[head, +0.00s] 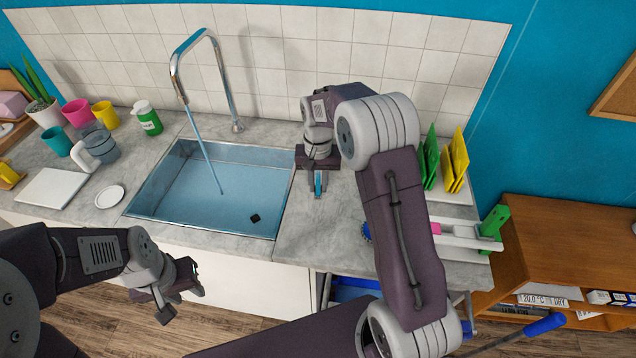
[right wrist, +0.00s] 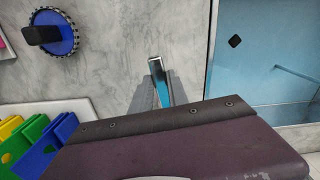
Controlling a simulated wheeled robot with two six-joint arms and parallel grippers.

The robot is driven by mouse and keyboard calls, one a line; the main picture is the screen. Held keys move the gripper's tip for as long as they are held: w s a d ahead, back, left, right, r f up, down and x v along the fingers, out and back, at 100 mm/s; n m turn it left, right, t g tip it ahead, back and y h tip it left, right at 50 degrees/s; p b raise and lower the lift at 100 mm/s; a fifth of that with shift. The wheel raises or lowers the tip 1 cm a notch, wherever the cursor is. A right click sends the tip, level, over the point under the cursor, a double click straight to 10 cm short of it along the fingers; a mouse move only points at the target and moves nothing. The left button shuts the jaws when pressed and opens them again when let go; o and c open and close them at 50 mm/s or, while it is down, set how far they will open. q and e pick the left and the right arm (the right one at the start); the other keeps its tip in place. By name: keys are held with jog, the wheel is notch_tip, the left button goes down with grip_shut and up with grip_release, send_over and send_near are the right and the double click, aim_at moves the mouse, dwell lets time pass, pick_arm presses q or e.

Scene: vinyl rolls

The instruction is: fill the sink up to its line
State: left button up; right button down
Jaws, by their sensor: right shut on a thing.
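The sink (head: 205,190) is a steel basin set in the counter, with bluish water in it. A stream falls into it from the tall chrome tap (head: 176,70). I cannot make out a fill line. My left gripper (head: 178,290) is open and empty in front of the counter.
Cups, a grey jug (head: 97,145), a green bottle (head: 147,118), a white board (head: 53,188) and a small dish (head: 109,196) stand left of the sink. A round blue brush (right wrist: 50,33) and coloured boards (head: 455,160) are to the right.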

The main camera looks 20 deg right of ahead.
jog(key=shift+r, duration=0.1)
jog(key=shift+w+a+r+m+p, duration=0.2)
jog(key=shift+a+m+p, duration=0.35)
jog(key=shift+p, duration=0.6)
jog(key=shift+w+f+m, duration=0.1)
jog(key=shift+m, duration=0.15)
jog(key=shift+f, duration=0.15)
jog(key=c, duration=1.3)
grip_release()
notch_tip(320, 180, up, 9)
jog(key=shift+w, duration=0.1)
